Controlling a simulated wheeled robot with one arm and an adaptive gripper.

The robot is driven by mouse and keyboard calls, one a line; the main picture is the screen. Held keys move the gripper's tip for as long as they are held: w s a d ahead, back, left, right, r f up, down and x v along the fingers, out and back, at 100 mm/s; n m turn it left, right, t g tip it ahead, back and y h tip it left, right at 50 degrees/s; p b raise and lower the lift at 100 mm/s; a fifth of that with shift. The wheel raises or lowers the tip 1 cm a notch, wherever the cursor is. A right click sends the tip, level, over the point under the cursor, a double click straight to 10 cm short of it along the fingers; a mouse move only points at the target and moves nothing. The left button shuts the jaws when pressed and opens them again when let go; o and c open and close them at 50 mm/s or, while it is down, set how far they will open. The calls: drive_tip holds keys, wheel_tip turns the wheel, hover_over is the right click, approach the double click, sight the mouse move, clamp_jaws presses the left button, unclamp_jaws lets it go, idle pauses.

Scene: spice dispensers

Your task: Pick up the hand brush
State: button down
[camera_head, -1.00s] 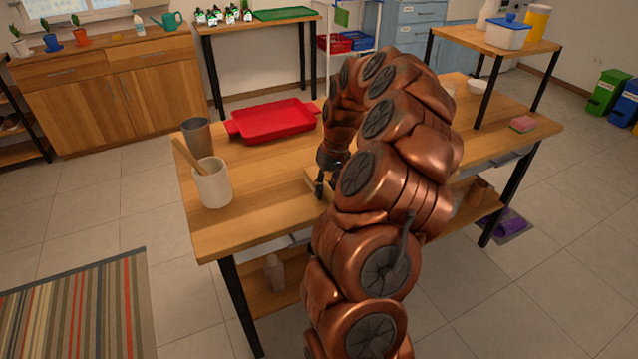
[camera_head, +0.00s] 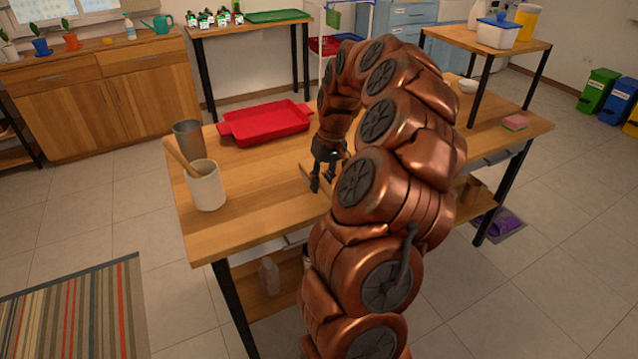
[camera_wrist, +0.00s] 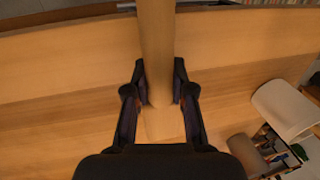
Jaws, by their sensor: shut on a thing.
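The hand brush (camera_wrist: 155,45) shows in the wrist view as a smooth, pale wooden handle running up from between my fingers to the top edge. Its bristles cannot be made out. My gripper (camera_wrist: 160,88) is shut on the handle, with one dark finger on each side. In the head view my gripper (camera_head: 322,183) points down over the middle of the wooden table (camera_head: 240,225). A small wooden part of the brush shows just left of the fingers there; my arm hides much of the rest. Whether the brush touches the tabletop is unclear.
A red tray (camera_head: 265,128) lies behind and left of my gripper. A grey cup (camera_head: 188,138) and a cream crock (camera_head: 206,190) with a wooden utensil stand at the table's left. A pink sponge (camera_head: 514,123) lies at the right. The front-left tabletop is clear.

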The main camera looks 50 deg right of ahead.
drive_tip(key=s+a+b, duration=0.1)
drive_tip(key=s+a, duration=0.1)
drive_tip(key=s, duration=0.5)
drive_tip(key=s+a+r+b, duration=0.1)
drive_tip(key=s+a, duration=0.2)
drive_tip(key=s, duration=0.4)
drive_tip(key=shift+r, duration=0.2)
drive_tip(key=shift+d, duration=0.1)
